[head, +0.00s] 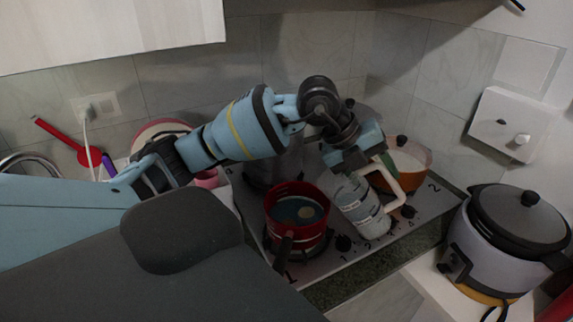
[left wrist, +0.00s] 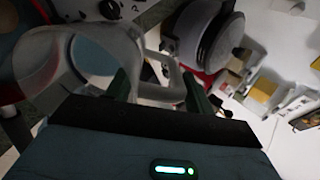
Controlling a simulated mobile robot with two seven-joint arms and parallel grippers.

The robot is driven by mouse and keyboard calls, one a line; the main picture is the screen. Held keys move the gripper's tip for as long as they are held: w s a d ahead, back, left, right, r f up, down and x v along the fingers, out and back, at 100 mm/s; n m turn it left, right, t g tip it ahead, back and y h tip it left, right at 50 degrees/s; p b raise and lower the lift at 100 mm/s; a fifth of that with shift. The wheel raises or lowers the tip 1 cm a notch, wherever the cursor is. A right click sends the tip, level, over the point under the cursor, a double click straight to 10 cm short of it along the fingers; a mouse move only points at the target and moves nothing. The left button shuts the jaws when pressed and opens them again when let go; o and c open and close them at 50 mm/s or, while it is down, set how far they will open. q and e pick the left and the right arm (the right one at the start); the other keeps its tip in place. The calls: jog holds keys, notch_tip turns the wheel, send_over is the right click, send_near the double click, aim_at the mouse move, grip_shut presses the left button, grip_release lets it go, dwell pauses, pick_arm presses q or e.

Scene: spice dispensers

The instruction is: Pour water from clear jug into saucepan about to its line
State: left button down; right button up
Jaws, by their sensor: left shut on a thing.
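The clear jug (head: 360,208) has a white handle (head: 396,192) and a label on its side. It is held over the stove, just right of the saucepan, and leans a little. My left gripper (head: 372,162) is shut on its handle; the left wrist view shows the fingers on either side of the handle (left wrist: 160,92). The jug's clear wall (left wrist: 90,55) fills the upper left there, with bluish water in it. The red saucepan (head: 283,222) stands on the stove with bluish liquid inside. I cannot make out its line or any stream. My right gripper is not in view.
An orange pot (head: 416,160) stands behind the jug on the stove (head: 330,262). A lidded cooker (head: 490,250) stands to the right. A pink cup (head: 207,179) and a red utensil (head: 80,150) are at the left. Wall cabinets (head: 110,30) hang above.

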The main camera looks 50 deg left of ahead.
aim_at(395, 183)
pick_arm(q)
jog(key=shift+w+d+f, duration=0.1)
jog(key=shift+d+f, duration=0.15)
jog(key=shift+f, duration=0.05)
jog(key=shift+w+d+f+g+y, duration=0.25)
jog(key=shift+w+d+g+y, duration=0.35)
jog(key=shift+d+y, duration=0.2)
jog(key=shift+w+d+f+g+y, duration=0.25)
jog(key=shift+w+d+g+y, duration=0.3)
jog(key=shift+d+y, duration=0.25)
jog(key=shift+w+d+f+g+y, duration=0.55)
jog(key=shift+d+f+y, duration=0.1)
jog(key=shift+y, duration=0.25)
jog(key=shift+w+d+f+g+y, duration=0.2)
jog(key=shift+f+y, duration=0.2)
jog(key=shift+w+d+f+g+y, duration=0.15)
jog(key=shift+f+g+y, duration=0.05)
jog(key=shift+f+y, duration=0.2)
jog(key=shift+r, duration=0.1)
jog(key=shift+r, duration=2.45)
